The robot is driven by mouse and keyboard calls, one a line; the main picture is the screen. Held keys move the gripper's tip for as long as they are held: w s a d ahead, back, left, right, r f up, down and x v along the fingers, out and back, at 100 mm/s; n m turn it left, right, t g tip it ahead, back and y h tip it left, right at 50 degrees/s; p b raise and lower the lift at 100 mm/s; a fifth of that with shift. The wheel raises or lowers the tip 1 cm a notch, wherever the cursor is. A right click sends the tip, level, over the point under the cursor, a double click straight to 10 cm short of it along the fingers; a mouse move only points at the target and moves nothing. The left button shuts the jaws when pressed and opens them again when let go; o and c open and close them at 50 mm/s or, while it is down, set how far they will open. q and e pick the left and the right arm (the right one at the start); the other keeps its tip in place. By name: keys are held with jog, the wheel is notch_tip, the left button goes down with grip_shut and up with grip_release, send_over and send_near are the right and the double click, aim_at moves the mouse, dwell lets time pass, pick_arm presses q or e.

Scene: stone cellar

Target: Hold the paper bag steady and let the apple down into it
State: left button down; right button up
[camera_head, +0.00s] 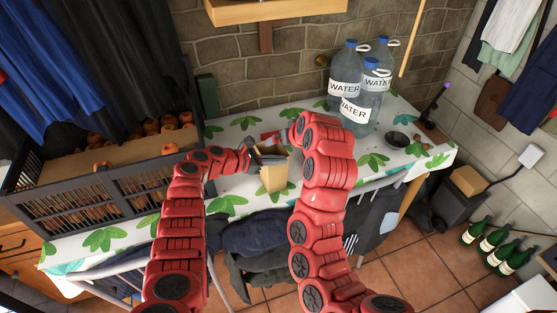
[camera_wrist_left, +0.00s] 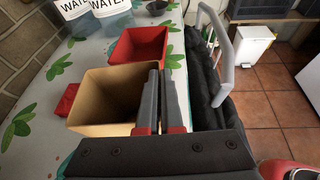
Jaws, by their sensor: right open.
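The tan paper bag (camera_head: 274,178) stands upright and open on the table in the head view. The left wrist view looks into the bag (camera_wrist_left: 105,98), and I see no apple in the part of it that shows. My left gripper (camera_head: 258,159) is at the bag's rim. In the left wrist view its two fingers (camera_wrist_left: 162,78) are close together on the bag's near right wall. My right gripper (camera_head: 284,136) is just behind the bag, partly hidden by its own arm; no apple shows in it. Several reddish apples (camera_head: 170,148) lie in the dark crate (camera_head: 150,190) at left.
Several water bottles (camera_head: 350,100) and a dark bowl (camera_head: 397,140) stand at the table's back right. A red open box (camera_wrist_left: 147,48) is beyond the bag, and a small red thing (camera_wrist_left: 67,100) lies beside it. Dark clothes (camera_head: 255,235) hang along the front edge.

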pick_arm(q)
jog(key=c, duration=1)
grip_release()
jog(key=shift+a, duration=0.15)
